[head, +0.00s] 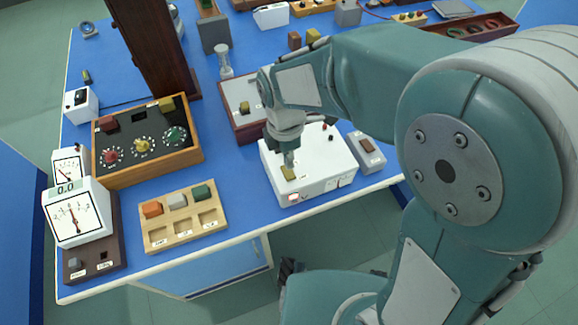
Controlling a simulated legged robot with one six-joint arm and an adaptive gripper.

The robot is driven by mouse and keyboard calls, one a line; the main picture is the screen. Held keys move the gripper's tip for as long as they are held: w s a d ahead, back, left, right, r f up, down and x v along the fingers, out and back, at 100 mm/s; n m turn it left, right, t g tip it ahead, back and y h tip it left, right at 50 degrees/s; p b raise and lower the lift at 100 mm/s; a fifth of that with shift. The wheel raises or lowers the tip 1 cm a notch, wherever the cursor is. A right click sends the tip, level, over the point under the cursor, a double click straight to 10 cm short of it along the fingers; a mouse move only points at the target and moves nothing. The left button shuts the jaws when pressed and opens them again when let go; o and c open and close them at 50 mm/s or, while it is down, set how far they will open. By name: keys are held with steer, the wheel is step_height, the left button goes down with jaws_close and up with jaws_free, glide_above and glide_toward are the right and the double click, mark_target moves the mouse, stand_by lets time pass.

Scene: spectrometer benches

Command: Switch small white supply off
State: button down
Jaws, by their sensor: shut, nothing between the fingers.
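A white box-shaped unit (330,160) stands near the front edge of the blue bench. Its front face carries a lit red rocker switch (293,197) at the left and small pale sockets or labels at the right. A small yellow block (288,174) sits on its top near the front left. My gripper (289,162) points down over this unit, shut and empty, just behind the yellow block; I cannot tell whether it touches. A smaller white box (80,104) with a dark switch or socket on it stands at the bench's left edge. Which box is the small supply is not readable.
A wooden control box (150,143) with coloured knobs, a wooden tray (183,220) of blocks and a white dial meter (76,217) stand left. A brown-and-white box (245,105) is behind my gripper. A small switch box (367,150) is right. A dark wooden post (150,45) rises behind.

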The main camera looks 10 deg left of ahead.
mark_target(290, 175)
steer(key=shift+s+d+f, duration=0.1)
steer(key=shift+s+f, duration=0.1)
steer(key=shift+f, duration=1.45)
steer(key=shift+s+f, duration=0.1)
steer(key=shift+f, duration=0.1)
steer(key=shift+w+a+r, duration=0.15)
steer(key=shift+w+a, duration=0.3)
steer(key=shift+w, duration=0.3)
